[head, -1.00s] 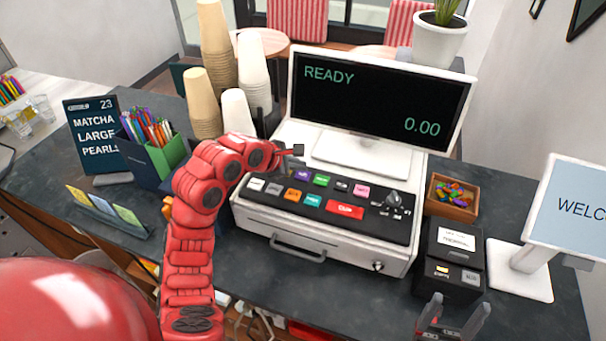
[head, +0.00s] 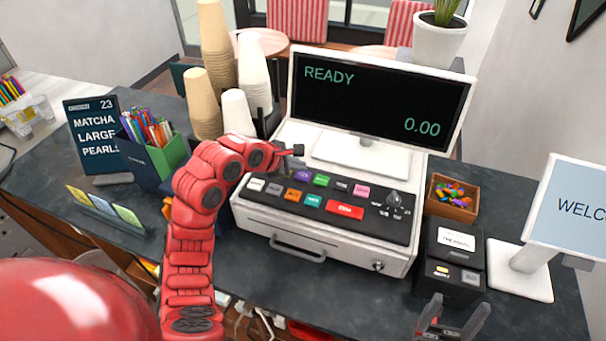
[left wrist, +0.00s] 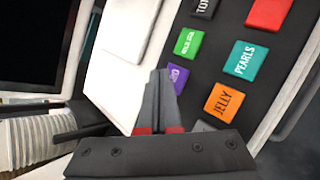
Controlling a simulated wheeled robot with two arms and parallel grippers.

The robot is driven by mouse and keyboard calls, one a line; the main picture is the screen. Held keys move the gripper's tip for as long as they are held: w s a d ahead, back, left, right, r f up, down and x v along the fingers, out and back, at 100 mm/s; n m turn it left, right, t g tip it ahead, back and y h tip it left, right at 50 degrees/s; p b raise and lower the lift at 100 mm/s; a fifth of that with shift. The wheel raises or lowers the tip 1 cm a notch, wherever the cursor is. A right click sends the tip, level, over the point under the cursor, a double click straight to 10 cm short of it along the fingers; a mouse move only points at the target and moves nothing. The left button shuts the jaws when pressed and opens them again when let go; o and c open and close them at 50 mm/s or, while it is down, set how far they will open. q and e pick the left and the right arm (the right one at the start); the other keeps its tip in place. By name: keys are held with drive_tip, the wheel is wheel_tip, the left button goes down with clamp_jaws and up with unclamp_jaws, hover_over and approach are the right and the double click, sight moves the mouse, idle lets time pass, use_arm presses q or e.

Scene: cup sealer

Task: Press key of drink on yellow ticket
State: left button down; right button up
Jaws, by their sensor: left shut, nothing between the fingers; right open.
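The register (head: 330,225) has a black key panel with coloured keys, and its screen (head: 375,105) reads READY and 0.00. The yellow ticket (head: 80,198) stands at the left end of a row of tickets; its print is too small to read. My left gripper (head: 297,150) is shut and empty, above the panel's back edge near the purple key (head: 302,175). In the left wrist view the closed fingertips (left wrist: 160,74) are beside the purple key (left wrist: 178,78). Green, orange JELLY (left wrist: 226,102) and teal PEARLS (left wrist: 245,60) keys show too. My right gripper (head: 453,310) is open at the bottom right.
A dark sign (head: 95,135) reads 23, MATCHA, LARGE, PEARLS. Cup stacks (head: 240,70) stand behind my left arm. A pen box (head: 155,155), candy tray (head: 453,197), black printer (head: 450,260) and WELCOME screen (head: 575,205) flank the register.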

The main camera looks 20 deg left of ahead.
use_arm(q)
drive_tip(key=shift+f, duration=0.1)
idle(0.6)
drive_tip(key=shift+f+p, duration=0.1)
drive_tip(key=shift+p, duration=0.2)
drive_tip(key=shift+f, duration=0.2)
drive_tip(key=shift+f, duration=0.45)
idle(0.6)
drive_tip(key=shift+r+p, duration=0.9)
drive_tip(key=shift+p, duration=0.2)
